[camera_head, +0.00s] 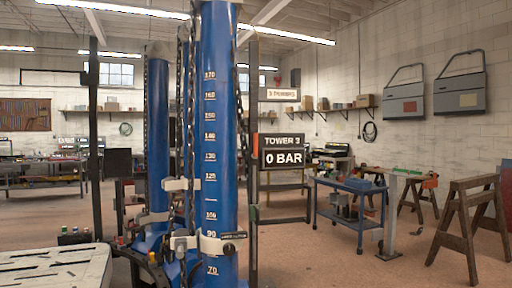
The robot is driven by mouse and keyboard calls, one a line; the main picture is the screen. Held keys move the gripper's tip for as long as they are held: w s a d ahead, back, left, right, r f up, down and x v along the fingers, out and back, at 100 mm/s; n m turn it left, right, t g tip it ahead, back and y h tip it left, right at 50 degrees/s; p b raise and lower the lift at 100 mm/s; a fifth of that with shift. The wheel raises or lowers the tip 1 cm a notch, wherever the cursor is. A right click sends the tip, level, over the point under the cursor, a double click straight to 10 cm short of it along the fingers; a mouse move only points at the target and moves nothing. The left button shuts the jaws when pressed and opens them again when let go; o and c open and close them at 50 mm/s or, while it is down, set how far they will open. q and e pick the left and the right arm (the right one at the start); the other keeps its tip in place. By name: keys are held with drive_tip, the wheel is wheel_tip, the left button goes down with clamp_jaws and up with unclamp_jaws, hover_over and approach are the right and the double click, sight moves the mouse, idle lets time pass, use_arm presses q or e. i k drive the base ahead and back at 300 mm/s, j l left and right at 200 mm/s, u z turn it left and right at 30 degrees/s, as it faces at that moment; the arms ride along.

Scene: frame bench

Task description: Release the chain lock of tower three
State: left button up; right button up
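A tall blue tower (216,130) with a height scale stands in front of me. A dark sign (283,151) beside it reads "TOWER 3" and "0 BAR". Dark chains (190,100) hang along its left side, and another chain (245,100) hangs on its right. A white clamp (212,244) wraps the tower near the 90 mark, with a dark part (229,249) at its right end. Another white block (178,184) sits higher, left of the tower. I cannot tell which part is the chain lock. Neither gripper is in view.
Another blue tower (157,130) stands behind to the left. A pale slatted platform (60,268) fills the lower left. A blue cart (347,187), a grey post (390,215) and wooden trestles (462,225) stand right. The floor (320,260) at lower right is clear.

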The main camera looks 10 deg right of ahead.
sight(255, 155)
drive_tip(key=i+l, duration=0.25)
drive_tip(key=i+l+u, duration=0.1)
drive_tip(key=i+l, duration=0.2)
drive_tip(key=l, duration=0.15)
drive_tip(key=i+l, duration=0.25)
drive_tip(key=i+l+u, duration=0.1)
drive_tip(key=i+l, duration=0.15)
drive_tip(key=l, duration=0.2)
drive_tip(key=i+l, duration=0.25)
drive_tip(key=l, duration=0.15)
drive_tip(key=i+l+u, duration=0.1)
drive_tip(key=l, duration=0.25)
drive_tip(key=i+l, duration=0.35)
drive_tip(key=l+u, duration=0.05)
